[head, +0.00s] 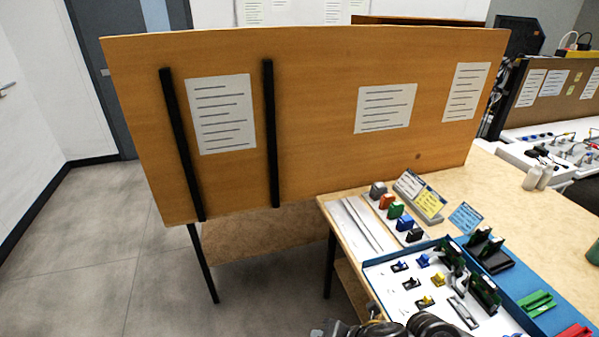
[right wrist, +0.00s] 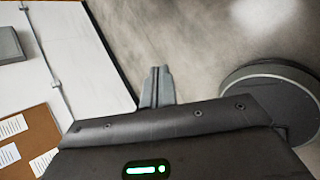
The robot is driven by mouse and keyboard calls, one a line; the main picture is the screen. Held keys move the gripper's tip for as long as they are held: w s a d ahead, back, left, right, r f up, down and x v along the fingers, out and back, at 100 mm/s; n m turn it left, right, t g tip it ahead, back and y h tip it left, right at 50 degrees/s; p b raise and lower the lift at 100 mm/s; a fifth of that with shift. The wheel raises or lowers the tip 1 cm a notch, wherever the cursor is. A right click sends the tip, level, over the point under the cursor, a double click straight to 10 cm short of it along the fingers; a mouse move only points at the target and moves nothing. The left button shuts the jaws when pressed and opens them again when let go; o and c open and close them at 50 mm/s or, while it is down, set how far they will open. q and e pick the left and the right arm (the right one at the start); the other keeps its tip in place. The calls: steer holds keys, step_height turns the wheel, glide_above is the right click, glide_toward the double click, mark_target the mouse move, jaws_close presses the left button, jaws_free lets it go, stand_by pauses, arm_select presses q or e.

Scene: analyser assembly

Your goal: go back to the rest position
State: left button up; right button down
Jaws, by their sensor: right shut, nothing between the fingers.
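My right gripper (right wrist: 160,72) shows in the right wrist view with its two grey fingers together and nothing between them. Beyond its fingertips are a white surface and grey floor, and it touches nothing that I can see. In the head view, dark parts of my own arm show at the bottom edge, in front of the wooden table (head: 520,190); the fingers cannot be made out there. My left gripper is in neither view.
A blue-edged tray (head: 368,266) with small coloured parts lies on the table near my arm. A wooden board (head: 310,100) with paper sheets stands behind. A second bench with a board (head: 555,110) is at the far right. Grey floor (head: 120,260) is clear at left.

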steer(key=s+d+f+m+g+h, duration=0.15)
steer(key=s+d+m+h, duration=0.25)
steer(key=s+d+m, duration=0.85)
steer(key=s+d+f+m+g+h, duration=0.1)
steer(key=s+d+f+m+h, duration=0.35)
steer(key=m, duration=1.35)
step_height(320, 180, down, 26)
steer(key=s+d+y+b, duration=0.2)
steer(key=s+d+f+g, duration=0.2)
steer(key=s+d+f, duration=0.1)
steer(key=s+f, duration=1.3)
steer(key=shift+d+f+h+b, duration=0.15)
steer(key=shift+f+h+b, duration=0.1)
steer(key=shift+h+b, duration=0.1)
